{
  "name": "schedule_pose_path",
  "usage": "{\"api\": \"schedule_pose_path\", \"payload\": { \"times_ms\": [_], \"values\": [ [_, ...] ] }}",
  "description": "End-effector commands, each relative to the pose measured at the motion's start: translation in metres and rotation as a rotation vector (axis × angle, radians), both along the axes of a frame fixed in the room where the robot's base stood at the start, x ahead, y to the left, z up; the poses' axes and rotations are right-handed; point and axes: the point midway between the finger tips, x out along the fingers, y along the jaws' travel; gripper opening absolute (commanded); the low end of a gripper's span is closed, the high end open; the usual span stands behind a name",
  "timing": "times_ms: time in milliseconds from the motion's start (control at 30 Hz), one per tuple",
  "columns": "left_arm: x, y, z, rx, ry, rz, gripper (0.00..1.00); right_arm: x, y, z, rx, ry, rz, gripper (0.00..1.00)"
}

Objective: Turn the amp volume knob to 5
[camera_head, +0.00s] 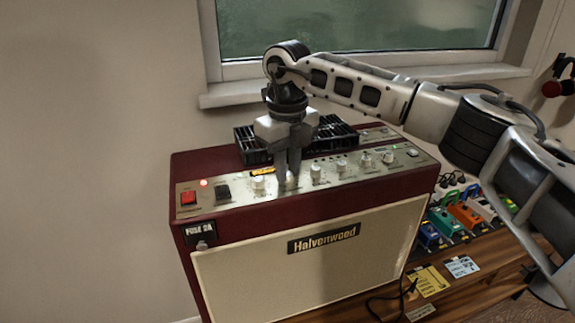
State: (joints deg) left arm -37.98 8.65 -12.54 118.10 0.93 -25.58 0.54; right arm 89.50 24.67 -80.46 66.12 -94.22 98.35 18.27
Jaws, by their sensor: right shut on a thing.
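The amp (315,250) is a dark red cabinet with a cream front marked "Halvenwood". Its top panel (235,206) carries a row of white knobs. My right gripper (288,180) points down at the panel, with its fingers shut around a white knob (290,183), the second from the left. The fingers partly hide this knob, and its setting cannot be read. Other white knobs stand beside it, one to the left (258,185) and one to the right (316,173). My left gripper is not in view.
A black vented grille (335,130) sits behind my right gripper. Coloured pedals (465,215), cards (428,280) and a cable lie on the wooden bench to the right. A window is behind.

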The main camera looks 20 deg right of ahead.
Motion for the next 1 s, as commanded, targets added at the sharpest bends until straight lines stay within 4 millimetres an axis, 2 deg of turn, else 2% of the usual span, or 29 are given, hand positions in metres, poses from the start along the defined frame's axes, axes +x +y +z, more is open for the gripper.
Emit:
{"api": "schedule_pose_path", "payload": {
  "times_ms": [300,767,800,833,867,1000],
  "values": [
    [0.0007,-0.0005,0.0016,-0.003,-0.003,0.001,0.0,0.0004,-0.0003,0.0014,0.001,-0.002,-0.094,0.0],
    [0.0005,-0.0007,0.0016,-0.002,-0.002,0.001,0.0,0.0006,-0.0003,0.0016,0.001,-0.003,-0.105,0.0],
    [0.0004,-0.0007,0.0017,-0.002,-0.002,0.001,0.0,0.0006,-0.0003,0.0016,0.001,-0.003,-0.105,0.27],
    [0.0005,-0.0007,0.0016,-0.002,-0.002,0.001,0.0,0.0006,-0.0003,0.0016,0.001,-0.003,-0.105,0.35],
    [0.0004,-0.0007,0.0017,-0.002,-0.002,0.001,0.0,0.0005,-0.0003,0.0015,0.001,-0.003,-0.104,0.4],
    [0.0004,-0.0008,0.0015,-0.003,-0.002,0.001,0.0,0.0003,-0.0003,0.001,0.001,-0.002,-0.104,0.4]
  ]
}}
